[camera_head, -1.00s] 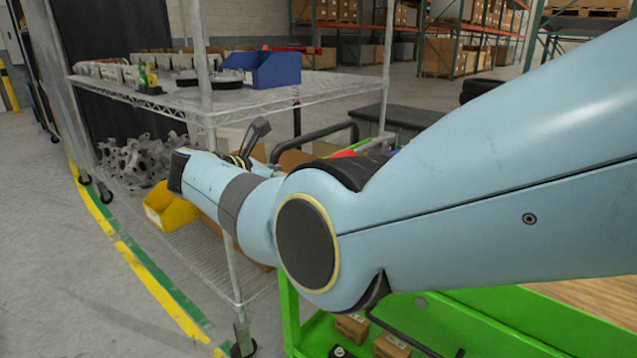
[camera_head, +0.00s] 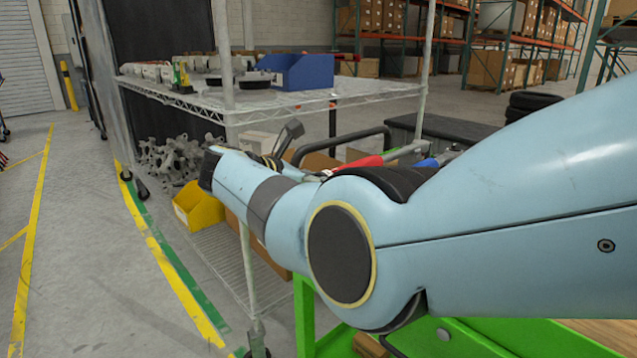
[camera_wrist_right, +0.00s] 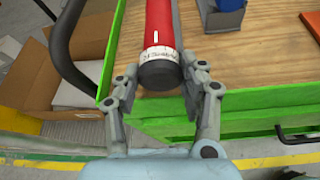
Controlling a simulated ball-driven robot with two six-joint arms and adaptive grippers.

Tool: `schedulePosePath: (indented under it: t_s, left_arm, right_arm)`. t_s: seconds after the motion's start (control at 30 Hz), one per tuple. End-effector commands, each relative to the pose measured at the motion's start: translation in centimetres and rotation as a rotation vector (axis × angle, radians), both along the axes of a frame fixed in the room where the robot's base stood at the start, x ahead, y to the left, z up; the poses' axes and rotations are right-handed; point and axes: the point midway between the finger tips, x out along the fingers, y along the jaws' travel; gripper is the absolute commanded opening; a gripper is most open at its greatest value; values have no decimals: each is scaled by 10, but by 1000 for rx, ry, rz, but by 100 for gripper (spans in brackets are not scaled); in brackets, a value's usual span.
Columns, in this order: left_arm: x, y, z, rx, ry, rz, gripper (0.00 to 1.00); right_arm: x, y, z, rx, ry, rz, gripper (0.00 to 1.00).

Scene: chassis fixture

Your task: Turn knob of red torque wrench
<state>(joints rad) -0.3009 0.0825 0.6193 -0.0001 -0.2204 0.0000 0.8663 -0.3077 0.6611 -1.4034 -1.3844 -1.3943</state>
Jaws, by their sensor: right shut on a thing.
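The red torque wrench (camera_wrist_right: 159,24) lies over the wooden top of the green cart in the right wrist view, its handle end toward me. Its dark knob (camera_wrist_right: 158,71) sits at that end, past a white marked band. My right gripper (camera_wrist_right: 159,80) has a finger on each side of the knob and is shut on it. In the head view the red handle (camera_head: 361,163) shows partly behind my right arm. The knob is hidden there. My left gripper is in neither current view.
The green cart (camera_wrist_right: 240,127) has a dark bar along its left side. Open cardboard boxes (camera_wrist_right: 40,55) stand left of it. A wire shelf (camera_head: 330,97) carries a blue bin (camera_head: 300,71); a yellow bin (camera_head: 198,206) sits lower. The aisle floor at left is clear.

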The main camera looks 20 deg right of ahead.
Motion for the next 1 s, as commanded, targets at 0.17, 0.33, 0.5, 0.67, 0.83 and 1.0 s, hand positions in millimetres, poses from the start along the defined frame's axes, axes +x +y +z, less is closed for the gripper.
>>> schedulePosePath:
  t_s: [0.17, 0.33, 0.5, 0.67, 0.83, 1.0]
  left_arm:
    - [0, 0, 0, 0, 0, 0, 40]
    - [0, -1, -1, -1, 0, 0, 40]
    - [-1, -2, -3, -2, 0, 1, 40]
    - [-2, -3, -9, -3, 3, 1, 40]
    - [-6, -3, -21, -4, 9, 2, 40]
    - [-11, -3, -36, -3, 19, 1, 40]
  right_arm:
    - [0, 0, 0, 0, 0, 1, 11]
    - [0, 0, 0, -3, 7, 1, 9]
    - [1, 0, 0, -18, 50, 2, 9]
    - [2, 0, -1, -51, 138, 1, 9]
    - [2, 1, -3, -94, 258, 1, 9]
    - [2, 1, -5, -137, 378, 1, 9]
